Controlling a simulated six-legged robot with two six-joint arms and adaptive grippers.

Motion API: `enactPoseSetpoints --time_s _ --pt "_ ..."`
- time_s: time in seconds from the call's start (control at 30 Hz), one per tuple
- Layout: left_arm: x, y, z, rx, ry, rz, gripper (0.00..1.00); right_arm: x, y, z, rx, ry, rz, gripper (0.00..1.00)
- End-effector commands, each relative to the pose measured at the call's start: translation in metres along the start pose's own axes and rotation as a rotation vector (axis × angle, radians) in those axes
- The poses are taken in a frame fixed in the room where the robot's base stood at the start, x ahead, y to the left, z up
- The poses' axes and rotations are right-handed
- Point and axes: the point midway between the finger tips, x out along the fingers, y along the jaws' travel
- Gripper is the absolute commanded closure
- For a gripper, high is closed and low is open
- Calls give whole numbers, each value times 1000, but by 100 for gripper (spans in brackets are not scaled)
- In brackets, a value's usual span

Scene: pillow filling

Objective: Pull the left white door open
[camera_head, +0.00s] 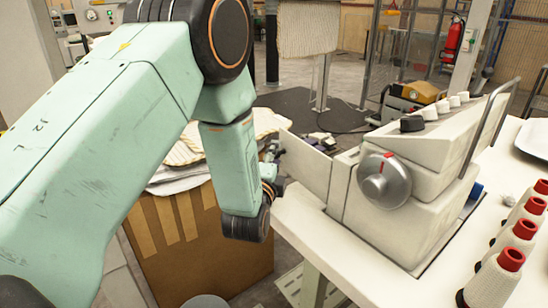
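The white machine (420,190) stands on the white table right of centre, with a round silver dial on its front. A flat white door panel (304,168) stands upright at the machine's left side and sticks out to the left. My mint-green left arm comes in from the left, and its wrist is just left of the panel. My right gripper is out of view.
A brown cardboard box (200,245) with stacked cream fabric (185,150) stands left of the table, partly behind my arm. Several red-topped thread cones (495,280) line the table's right side. A white tray (533,138) lies at the right edge.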

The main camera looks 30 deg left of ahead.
Motion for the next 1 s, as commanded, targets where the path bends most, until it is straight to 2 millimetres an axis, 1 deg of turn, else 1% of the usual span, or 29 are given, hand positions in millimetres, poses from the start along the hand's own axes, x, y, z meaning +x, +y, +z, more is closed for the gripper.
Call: enactPoseSetpoints --time_s 0.3,0.43,0.57,0.8,0.9,1.0 --pt "0 0 0 0 0 0 54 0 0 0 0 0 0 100" --pt "-8 0 0 0 1 1 54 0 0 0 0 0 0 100" --pt "-29 1 0 2 2 3 54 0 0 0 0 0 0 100" --pt "-78 1 -1 4 4 4 54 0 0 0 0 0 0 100" --pt "-95 0 -1 4 4 2 54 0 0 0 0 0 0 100" --pt "-108 1 -1 3 3 2 54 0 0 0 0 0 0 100"
